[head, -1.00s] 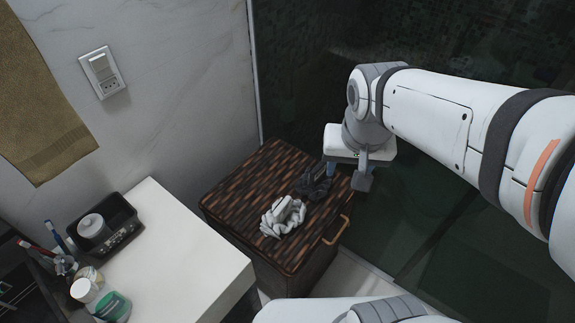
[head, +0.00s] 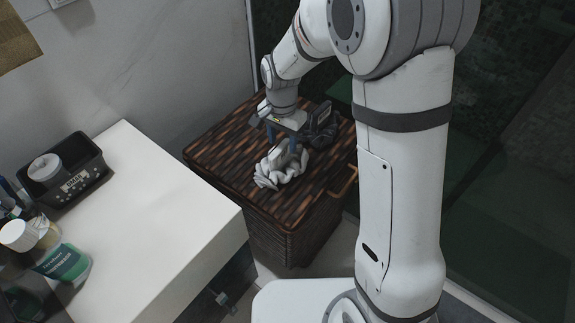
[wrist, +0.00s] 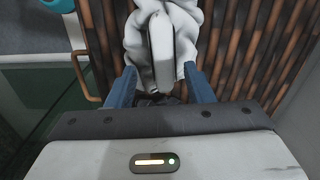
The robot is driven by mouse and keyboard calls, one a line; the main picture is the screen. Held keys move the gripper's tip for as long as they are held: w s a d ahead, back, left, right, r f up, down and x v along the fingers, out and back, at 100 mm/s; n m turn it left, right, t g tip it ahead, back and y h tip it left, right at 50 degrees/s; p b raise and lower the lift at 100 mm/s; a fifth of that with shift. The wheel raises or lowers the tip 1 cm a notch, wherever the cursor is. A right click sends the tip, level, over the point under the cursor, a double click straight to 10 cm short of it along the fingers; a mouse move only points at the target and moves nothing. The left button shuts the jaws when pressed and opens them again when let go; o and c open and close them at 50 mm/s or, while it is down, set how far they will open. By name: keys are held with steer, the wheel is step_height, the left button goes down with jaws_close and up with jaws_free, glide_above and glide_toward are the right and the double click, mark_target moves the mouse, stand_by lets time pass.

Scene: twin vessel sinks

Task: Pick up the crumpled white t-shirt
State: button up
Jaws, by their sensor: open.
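The crumpled white t-shirt (head: 283,170) lies on the woven lid of a brown basket in the head view. It also shows at the top middle of the wrist view (wrist: 188,18). My gripper (head: 282,146) is open and points down over the t-shirt's far edge, close to it. In the wrist view, the blue fingers of my gripper (wrist: 161,86) stand apart to either side of the near part of the cloth. A pale block lies between them, and I cannot tell what it is. Contact with the cloth cannot be made out.
The brown woven basket (head: 222,150) has a handle (head: 344,181) on its right side. A dark crumpled item (head: 321,127) lies just right of my gripper. A white counter (head: 150,215) at left holds a black tray (head: 66,185) and a green-labelled bottle (head: 62,262).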

mark_target(281, 147)
steer(key=shift+a+f+b, duration=0.15)
steer(key=shift+f+b, duration=0.1)
steer(key=shift+f, duration=1.1)
steer(key=shift+a+f+b, duration=0.1)
steer(key=shift+f+b, duration=0.15)
steer(key=shift+f, duration=1.05)
steer(key=shift+f, duration=0.25)
jaws_close()
